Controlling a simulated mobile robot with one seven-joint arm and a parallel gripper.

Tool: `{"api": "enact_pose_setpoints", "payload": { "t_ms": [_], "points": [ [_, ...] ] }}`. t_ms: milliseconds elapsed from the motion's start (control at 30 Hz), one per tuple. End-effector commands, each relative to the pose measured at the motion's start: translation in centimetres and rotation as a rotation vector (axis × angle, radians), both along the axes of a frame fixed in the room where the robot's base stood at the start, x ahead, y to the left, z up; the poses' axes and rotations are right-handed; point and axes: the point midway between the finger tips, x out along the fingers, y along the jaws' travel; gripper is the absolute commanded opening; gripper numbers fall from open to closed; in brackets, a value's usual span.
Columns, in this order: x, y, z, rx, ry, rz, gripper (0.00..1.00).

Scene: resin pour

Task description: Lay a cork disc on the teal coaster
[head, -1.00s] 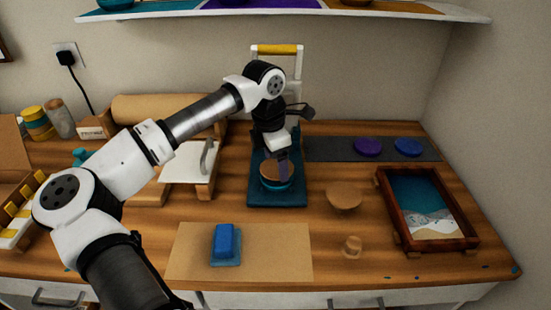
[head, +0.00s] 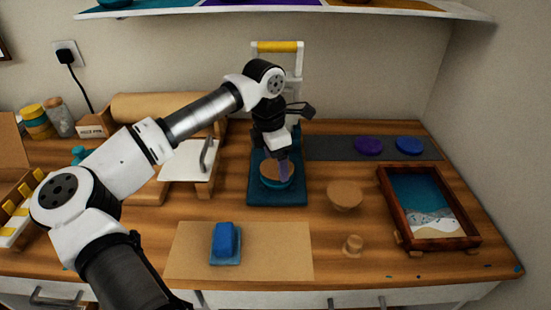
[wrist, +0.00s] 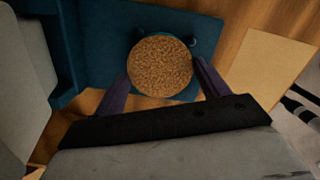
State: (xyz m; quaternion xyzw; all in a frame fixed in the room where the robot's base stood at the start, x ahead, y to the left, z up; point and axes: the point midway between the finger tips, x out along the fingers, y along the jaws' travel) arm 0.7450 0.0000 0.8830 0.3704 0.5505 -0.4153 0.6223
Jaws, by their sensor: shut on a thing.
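A round brown cork disc (head: 274,172) is between the fingers of my gripper (head: 283,168), which is shut on it. The disc lies flat and level. A teal rim shows right under the disc in the head view, the teal coaster (head: 275,186); whether the two touch I cannot tell. In the wrist view the cork disc (wrist: 160,66) sits between both fingertips of my gripper (wrist: 161,72) and hides what is below it. Both are over the teal base (head: 262,199) of a press-like stand.
A wooden-framed tray (head: 469,240) stands at the right. Purple (head: 369,145) and blue (head: 409,145) discs lie on a dark mat (head: 322,149) behind.

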Motion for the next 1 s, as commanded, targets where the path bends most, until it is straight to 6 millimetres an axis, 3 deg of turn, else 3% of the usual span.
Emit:
{"api": "enact_pose_setpoints", "payload": {
  "t_ms": [1000],
  "points": [
    [0.0,0.0,-1.4,0.000,0.000,0.000,0.53]
  ]
}}
